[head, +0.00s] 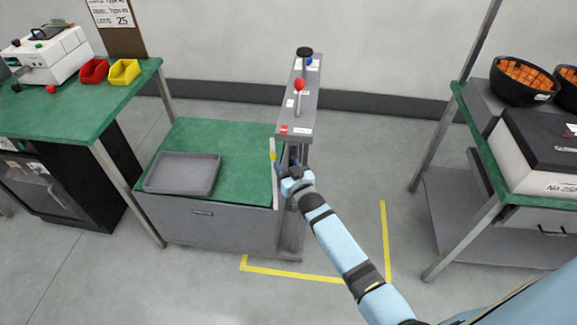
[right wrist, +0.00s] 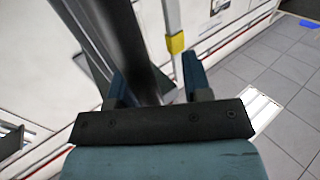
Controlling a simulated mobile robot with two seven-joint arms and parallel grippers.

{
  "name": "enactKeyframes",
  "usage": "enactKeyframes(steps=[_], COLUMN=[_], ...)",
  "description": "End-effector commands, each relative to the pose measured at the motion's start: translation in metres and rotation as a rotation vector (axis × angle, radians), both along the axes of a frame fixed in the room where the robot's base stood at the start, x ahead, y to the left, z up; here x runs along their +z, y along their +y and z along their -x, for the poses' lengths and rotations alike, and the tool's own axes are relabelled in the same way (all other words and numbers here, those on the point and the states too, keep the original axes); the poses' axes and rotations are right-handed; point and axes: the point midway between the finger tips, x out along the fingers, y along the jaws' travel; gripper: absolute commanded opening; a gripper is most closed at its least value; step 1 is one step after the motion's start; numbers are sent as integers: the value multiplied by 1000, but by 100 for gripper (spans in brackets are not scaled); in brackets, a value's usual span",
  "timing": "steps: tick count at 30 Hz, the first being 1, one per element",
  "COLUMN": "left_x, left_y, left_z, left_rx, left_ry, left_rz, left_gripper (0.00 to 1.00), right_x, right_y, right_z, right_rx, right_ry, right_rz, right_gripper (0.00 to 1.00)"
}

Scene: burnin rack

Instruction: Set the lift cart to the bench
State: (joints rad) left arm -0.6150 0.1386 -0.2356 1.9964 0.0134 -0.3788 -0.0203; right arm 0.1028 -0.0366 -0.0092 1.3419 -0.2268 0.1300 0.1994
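The lift cart has a green deck (head: 240,150) with a grey front, and a grey mast (head: 304,100) on its right side. A red-knobbed lever (head: 300,88) and a black knob (head: 304,52) are on top of the mast. A yellow marker (head: 272,155) shows on a pale strip beside the mast, and in the right wrist view (right wrist: 175,43). The bench (head: 70,105) has a green top, higher than the cart's deck. My right gripper (head: 284,168) is at the mast's near side, fingers apart around or beside a dark bar (right wrist: 125,45); contact is unclear. My left gripper is out of view.
A grey tray (head: 182,173) lies on the cart's deck. Red (head: 94,70) and yellow (head: 124,72) bins and a white device (head: 45,52) stand on the bench. A rack (head: 455,190) stands at right. Yellow floor tape (head: 310,275) borders clear floor right of the cart.

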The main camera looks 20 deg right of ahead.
Motion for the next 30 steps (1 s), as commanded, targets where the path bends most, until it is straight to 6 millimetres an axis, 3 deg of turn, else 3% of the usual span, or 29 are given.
enactKeyframes(steps=[11, 24, 30], left_x=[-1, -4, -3], left_y=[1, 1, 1], left_z=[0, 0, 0], left_rx=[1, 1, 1], left_ry=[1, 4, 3], left_rz=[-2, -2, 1], left_gripper=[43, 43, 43], right_x=[-2, -2, -1], right_y=[-3, -5, -5], right_z=[10, 102, 130], right_rx=[-2, -1, 0], right_ry=[4, 3, 2], right_rz=[2, 2, 1], right_gripper=[44, 44, 44])
